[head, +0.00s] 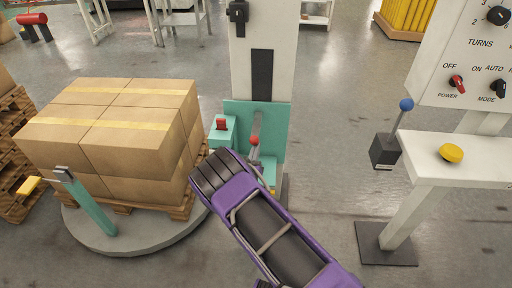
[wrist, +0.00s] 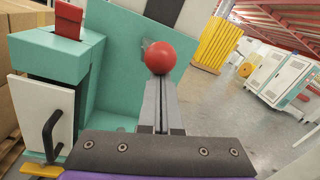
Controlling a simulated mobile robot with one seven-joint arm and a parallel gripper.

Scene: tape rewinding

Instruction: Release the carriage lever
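The carriage lever has a red ball knob (head: 254,140) on a grey shaft (head: 257,122), in front of the teal carriage (head: 278,118) on the white mast. In the wrist view the red knob (wrist: 160,57) stands just past my fingertips, against the teal plate (wrist: 122,80). My gripper (wrist: 160,80) has its grey fingers close together, with only a narrow slit between them. The knob is not between the fingers; I cannot tell whether they touch it. In the head view my purple wrist hides most of the gripper.
Stacked cartons (head: 110,125) stand on a pallet on the round turntable (head: 130,236) at left. A white console (head: 465,60) with a blue-knobbed lever (head: 406,105) and a yellow button (head: 451,153) stands at right. Floor between mast and console is clear.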

